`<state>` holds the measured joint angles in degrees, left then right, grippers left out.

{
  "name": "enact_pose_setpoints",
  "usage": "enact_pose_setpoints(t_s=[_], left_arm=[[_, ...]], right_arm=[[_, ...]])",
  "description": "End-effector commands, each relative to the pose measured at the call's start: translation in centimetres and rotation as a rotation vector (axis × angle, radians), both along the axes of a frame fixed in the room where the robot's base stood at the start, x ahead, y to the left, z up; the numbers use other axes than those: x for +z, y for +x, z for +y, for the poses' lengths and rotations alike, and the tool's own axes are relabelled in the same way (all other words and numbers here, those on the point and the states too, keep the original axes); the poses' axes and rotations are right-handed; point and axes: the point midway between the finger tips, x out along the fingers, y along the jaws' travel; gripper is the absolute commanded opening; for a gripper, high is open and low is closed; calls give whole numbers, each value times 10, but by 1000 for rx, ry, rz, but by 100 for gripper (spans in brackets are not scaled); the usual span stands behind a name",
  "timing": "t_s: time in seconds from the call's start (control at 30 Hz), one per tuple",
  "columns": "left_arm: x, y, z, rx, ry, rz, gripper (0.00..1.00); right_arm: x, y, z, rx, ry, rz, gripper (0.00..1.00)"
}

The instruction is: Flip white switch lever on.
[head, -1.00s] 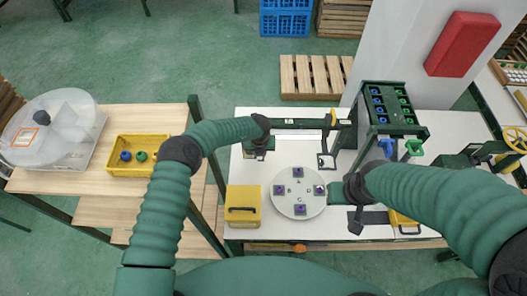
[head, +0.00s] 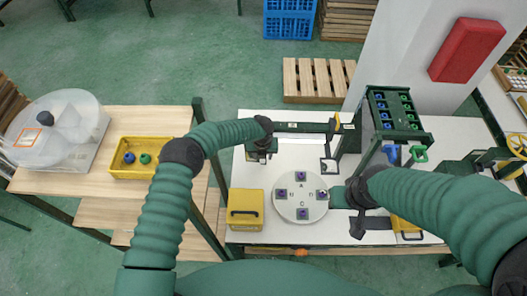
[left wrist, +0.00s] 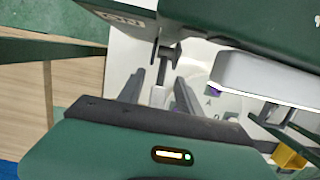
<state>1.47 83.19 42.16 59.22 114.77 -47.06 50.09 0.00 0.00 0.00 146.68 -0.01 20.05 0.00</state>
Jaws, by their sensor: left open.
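My left gripper (head: 261,148) is at the left post of the green frame (head: 300,127) on the white bench. In the left wrist view, the open left gripper (left wrist: 156,92) has its dark fingers pointing at the green housing (left wrist: 110,20). In the head view the lever is hidden by my gripper. My right gripper (head: 345,194) is by the right edge of the round turntable; its jaws are not clear.
The white turntable (head: 301,209) carries several purple-topped blocks. A yellow box (head: 245,197) stands left of it. A green rack (head: 395,112) stands at the right. A yellow tray (head: 126,172) sits on the wooden table at left. A light-coloured bar (left wrist: 270,75) lies right of my left gripper.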

Motion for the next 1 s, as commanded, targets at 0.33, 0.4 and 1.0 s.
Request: enact_pose_setpoints(t_s=[0.33, 0.4, 1.0], left_arm=[[76, -14, -1, -1, 1, -5, 42], [97, -17, -2, -1, 1, -6, 42], [162, -31, -3, -1, 2, 1, 42]], right_arm=[[-22, 0, 0, 0, 0, 0, 36], [-26, 0, 0, 0, 0, 0, 36], [-35, 0, 0, 0, 0, 0, 36]])
